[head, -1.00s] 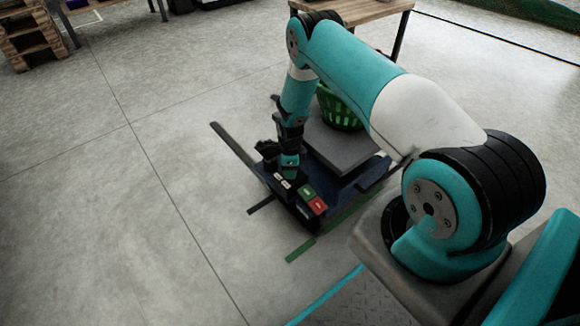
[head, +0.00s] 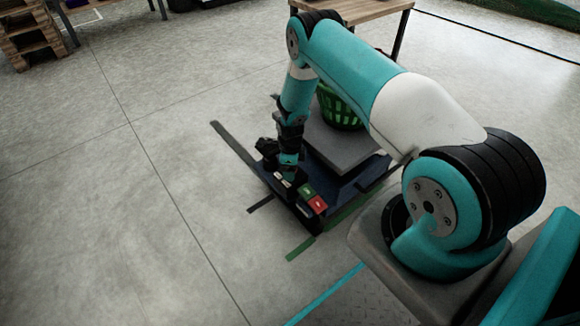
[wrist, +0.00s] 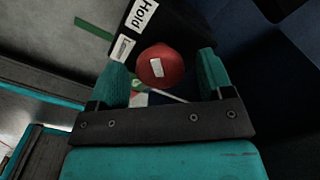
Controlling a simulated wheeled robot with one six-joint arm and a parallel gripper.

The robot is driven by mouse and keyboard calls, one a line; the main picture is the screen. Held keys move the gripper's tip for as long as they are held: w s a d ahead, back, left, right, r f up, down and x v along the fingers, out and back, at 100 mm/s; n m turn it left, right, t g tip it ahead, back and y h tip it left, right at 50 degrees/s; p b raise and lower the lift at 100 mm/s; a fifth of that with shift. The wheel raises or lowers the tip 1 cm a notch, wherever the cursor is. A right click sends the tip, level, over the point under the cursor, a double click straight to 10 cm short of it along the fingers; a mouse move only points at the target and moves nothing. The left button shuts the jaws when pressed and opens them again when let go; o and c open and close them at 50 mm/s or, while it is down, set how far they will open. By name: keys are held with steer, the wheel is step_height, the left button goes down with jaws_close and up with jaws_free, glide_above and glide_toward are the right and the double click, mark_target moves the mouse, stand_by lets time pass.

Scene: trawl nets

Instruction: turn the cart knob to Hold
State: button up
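The red round knob (wrist: 160,67) with a white mark on its face is in the wrist view, on the dark panel of the cart (head: 310,222). The "Hold" label (wrist: 140,14) sits above and left of the knob. A second, smaller label (wrist: 123,47) lies nearer the knob; its text is hard to read. The white mark points roughly up and down in the picture, not clearly at either label. My gripper (wrist: 162,62) is open, its teal fingers on either side of the knob with gaps showing.
A grey platform (head: 340,148) with a green basket (head: 340,110) is behind the gripper. A wooden table (head: 365,12) stands at the back.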

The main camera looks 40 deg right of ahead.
step_height(320, 180, up, 17)
steer(key=p, duration=0.6)
steer(key=shift+r, duration=0.2)
steer(key=s+a+r+n+y, duration=0.1)
steer(key=s+a+r+n, duration=0.2)
steer(key=a+r+n, duration=0.7)
steer(key=s+a+r+n+y, duration=0.1)
steer(key=s+a+r+n, duration=0.45)
steer(key=r, duration=0.95)
steer(key=s+a+r+n+y, duration=0.1)
steer(key=s+a+r+n, duration=0.4)
steer(key=s+n, duration=0.45)
steer(key=s+a+r+n+y, duration=0.1)
steer(key=s+a+r+n, duration=0.4)
steer(key=s+n, duration=0.45)
step_height(320, 180, up, 33)
steer(key=p, duration=3.2)
steer(key=shift+s+d+f+m, duration=0.2)
steer(key=shift+s+d+m, duration=0.15)
steer(key=shift+d, duration=0.1)
